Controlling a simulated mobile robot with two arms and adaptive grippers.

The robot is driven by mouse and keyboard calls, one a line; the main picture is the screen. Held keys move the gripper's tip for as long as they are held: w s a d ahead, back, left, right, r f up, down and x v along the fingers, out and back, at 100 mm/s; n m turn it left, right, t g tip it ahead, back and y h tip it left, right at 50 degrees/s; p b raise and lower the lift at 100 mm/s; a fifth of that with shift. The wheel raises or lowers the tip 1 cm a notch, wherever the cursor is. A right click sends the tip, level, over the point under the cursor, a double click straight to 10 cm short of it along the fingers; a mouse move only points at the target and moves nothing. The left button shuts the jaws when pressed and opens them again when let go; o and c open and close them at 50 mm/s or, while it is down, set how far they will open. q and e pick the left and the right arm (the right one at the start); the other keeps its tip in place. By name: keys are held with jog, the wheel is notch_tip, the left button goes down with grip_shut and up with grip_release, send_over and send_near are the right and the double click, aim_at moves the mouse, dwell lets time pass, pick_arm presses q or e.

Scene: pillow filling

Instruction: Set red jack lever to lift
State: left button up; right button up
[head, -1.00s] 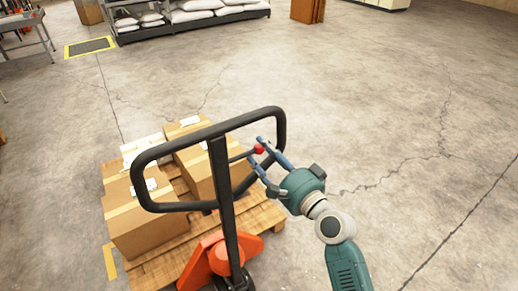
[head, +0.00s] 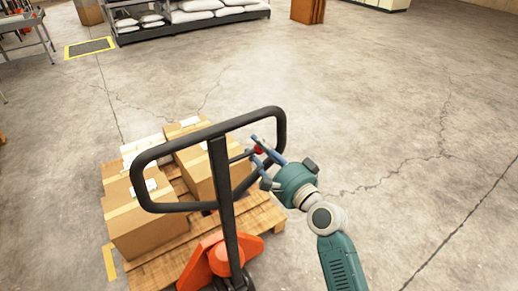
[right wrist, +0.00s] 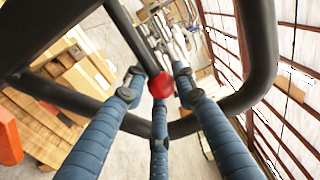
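The red jack lever's round knob (head: 258,149) sits at the end of a thin dark rod on the right side of the pallet jack's black handle (head: 228,205). My right gripper (head: 259,160) has its blue fingers spread apart at the knob, and a finger partly covers it in the head view. In the right wrist view the red knob (right wrist: 161,85) shows between the tips of the spread fingers (right wrist: 157,92); I cannot tell whether any finger touches it. My left gripper is out of view.
The orange jack base (head: 212,262) stands by a wooden pallet (head: 262,214) loaded with cardboard boxes (head: 145,222). The handle's black loop (head: 280,135) is close to my right fingers. A shelf with white sacks (head: 190,14) is at the back. The floor on the right is clear.

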jog(key=shift+f+b, duration=1.35)
jog(key=shift+f, duration=0.2)
jog(key=shift+c, duration=0.4)
jog(key=o, duration=1)
jog(key=shift+d, duration=0.15)
jog(key=shift+r, duration=0.1)
jog(key=shift+r+p, duration=0.65)
jog(key=shift+p, duration=0.15)
jog(key=v, duration=1.3)
jog(key=shift+p, duration=0.45)
